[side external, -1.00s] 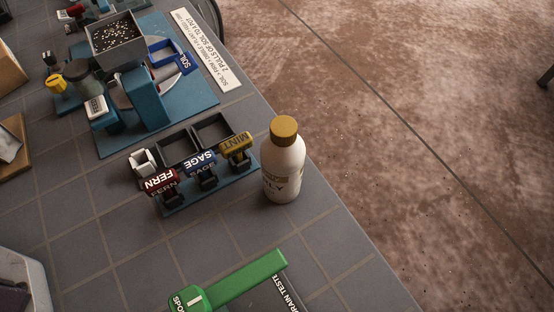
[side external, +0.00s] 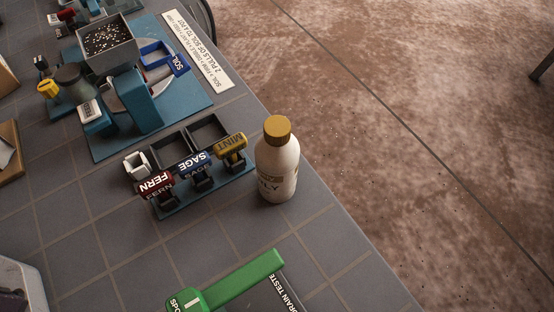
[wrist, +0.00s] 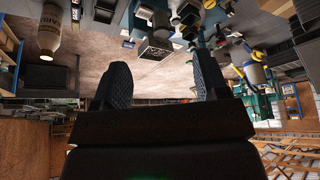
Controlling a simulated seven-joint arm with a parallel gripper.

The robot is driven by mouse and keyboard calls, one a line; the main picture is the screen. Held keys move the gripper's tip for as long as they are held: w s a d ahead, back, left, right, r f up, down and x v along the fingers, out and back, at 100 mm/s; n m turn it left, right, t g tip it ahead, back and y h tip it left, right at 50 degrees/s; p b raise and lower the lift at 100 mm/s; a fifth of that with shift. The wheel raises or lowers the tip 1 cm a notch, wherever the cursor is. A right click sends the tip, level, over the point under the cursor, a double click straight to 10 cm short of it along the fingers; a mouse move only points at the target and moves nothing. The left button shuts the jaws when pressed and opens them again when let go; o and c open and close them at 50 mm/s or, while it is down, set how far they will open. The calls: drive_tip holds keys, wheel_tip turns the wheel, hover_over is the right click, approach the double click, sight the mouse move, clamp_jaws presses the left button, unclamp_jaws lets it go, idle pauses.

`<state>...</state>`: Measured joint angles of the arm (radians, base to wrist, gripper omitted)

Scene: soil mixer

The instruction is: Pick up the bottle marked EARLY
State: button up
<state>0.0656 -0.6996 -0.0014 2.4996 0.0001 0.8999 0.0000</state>
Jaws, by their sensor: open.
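The bottle (side external: 277,160) is white with a mustard-yellow cap and a label ending in "LY"; the rest of the word is turned out of sight. It stands upright near the bench's right edge, beside the MINT end of the lever unit. In the wrist view a pale bottle (wrist: 48,32) shows at the top left, outside my fingers. My gripper (wrist: 163,78) is open, with its two dark ridged fingers wide apart and nothing between them. My gripper is not in the side view.
A lever unit (side external: 208,185) with FERN, SAGE and MINT tags stands left of the bottle. A green-handled tool (side external: 235,280) lies in front. The blue soil machine (side external: 140,105) stands behind. Bare tiled bench lies between the bottle and the green handle.

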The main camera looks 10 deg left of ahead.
drive_tip(key=w+d+f+m+g, duration=0.1)
drive_tip(key=d+f+m+g, duration=0.1)
drive_tip(key=d+f, duration=0.3)
drive_tip(key=m+t+h, duration=0.4)
drive_tip(key=t+h, duration=0.5)
drive_tip(key=t, duration=0.2)
approach(285, 123)
drive_tip(key=w, duration=0.1)
drive_tip(key=w+d+f, duration=0.1)
drive_tip(key=w+d, duration=0.1)
drive_tip(key=w, duration=0.1)
drive_tip(key=shift+w+f, duration=0.1)
drive_tip(key=shift+f, duration=0.15)
drive_tip(key=shift+g, duration=0.3)
drive_tip(key=shift+x, duration=3.1)
drive_tip(key=shift+r, duration=0.2)
